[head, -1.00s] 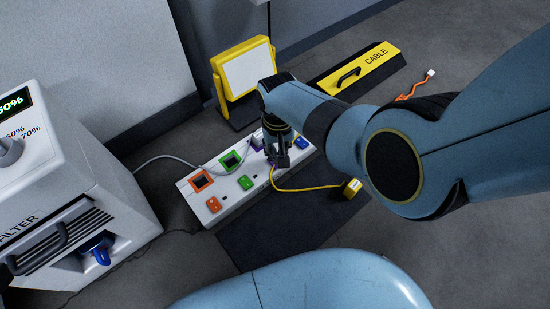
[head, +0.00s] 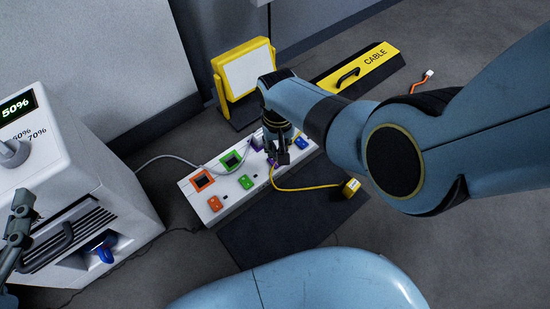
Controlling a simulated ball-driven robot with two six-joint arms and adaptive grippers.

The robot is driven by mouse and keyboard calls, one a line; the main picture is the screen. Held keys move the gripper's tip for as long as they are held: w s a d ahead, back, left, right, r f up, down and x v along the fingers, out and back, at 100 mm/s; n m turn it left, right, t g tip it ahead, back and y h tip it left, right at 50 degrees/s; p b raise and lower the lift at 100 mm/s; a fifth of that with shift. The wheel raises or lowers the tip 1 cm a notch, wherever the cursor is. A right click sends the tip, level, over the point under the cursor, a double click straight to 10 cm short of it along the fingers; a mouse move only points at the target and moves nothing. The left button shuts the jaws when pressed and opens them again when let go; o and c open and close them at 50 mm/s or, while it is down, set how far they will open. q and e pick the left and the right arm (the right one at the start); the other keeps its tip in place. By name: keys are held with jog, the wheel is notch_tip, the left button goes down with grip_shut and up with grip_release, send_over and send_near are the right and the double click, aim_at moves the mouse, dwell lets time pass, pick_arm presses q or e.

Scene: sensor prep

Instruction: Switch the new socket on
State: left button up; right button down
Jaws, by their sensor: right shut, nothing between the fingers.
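A white socket strip (head: 229,205) lies on the floor, with orange (head: 202,181), green (head: 232,161) and purple (head: 257,143) sockets in a row. Orange (head: 214,203), green (head: 246,182) and blue (head: 301,143) switches sit along its front side. My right gripper (head: 279,159) is shut and empty, pointing down over the strip between the green and blue switches. It hides much of the strip there, and I cannot tell whether it touches it. My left gripper (head: 14,240) is at the left edge, in front of the filter machine; its jaw state is unclear.
The white filter machine (head: 125,215) stands at left. Behind are a yellow-framed lamp (head: 246,72) and a yellow CABLE cover (head: 372,62). A grey cable (head: 165,157) runs left from the strip.

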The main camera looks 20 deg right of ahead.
pick_arm(q)
jog(key=s+f+g+p, duration=0.1)
jog(key=s+f+g, duration=0.2)
jog(key=s+f, duration=0.3)
jog(key=shift+s+a+f+n+g+y, duration=0.15)
jog(key=shift+a+f+n+g+y, duration=0.2)
jog(key=shift+f, duration=0.35)
jog(key=shift+r, duration=0.1)
